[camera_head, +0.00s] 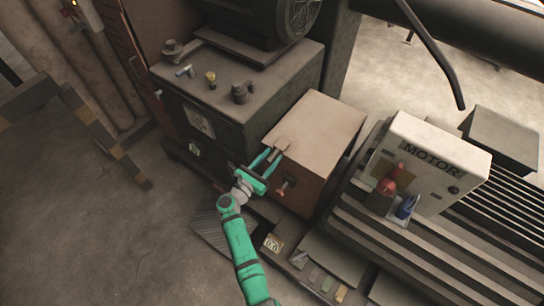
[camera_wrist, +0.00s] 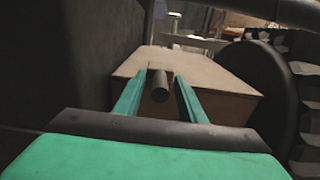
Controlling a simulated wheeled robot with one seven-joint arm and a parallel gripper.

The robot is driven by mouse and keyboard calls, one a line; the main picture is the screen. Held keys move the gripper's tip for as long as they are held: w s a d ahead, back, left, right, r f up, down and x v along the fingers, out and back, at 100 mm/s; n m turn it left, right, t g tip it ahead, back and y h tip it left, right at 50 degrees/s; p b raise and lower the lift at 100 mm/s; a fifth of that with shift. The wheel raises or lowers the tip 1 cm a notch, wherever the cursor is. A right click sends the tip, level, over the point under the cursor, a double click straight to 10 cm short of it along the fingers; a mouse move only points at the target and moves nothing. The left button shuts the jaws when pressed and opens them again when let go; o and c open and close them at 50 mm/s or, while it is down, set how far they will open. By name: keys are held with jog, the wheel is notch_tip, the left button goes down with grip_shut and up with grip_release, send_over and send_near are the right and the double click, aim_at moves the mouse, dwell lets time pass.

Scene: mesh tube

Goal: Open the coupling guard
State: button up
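The coupling guard (camera_head: 320,125) is a tan, box-shaped cover between the dark machine block and the motor unit. Its lid looks shut in the head view. The guard (camera_wrist: 215,80) also fills the middle of the wrist view. A short grey bar handle (camera_wrist: 159,90) sticks out from its near edge towards me. My gripper (camera_head: 271,160) is at the guard's near left edge. In the wrist view, my gripper (camera_wrist: 161,82) is open, with one green finger on each side of the bar. Gaps show between bar and fingers; contact at the tips is unclear.
A small red-tipped knob (camera_head: 284,188) sits on the guard's front face. The white MOTOR box (camera_head: 430,165), with a red handle (camera_head: 390,181), stands to the right. The dark machine block (camera_head: 225,105) is close on the left. Floor at the lower left is clear.

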jog(key=shift+w+d, duration=0.3)
jog(key=shift+w, duration=0.1)
grip_shut()
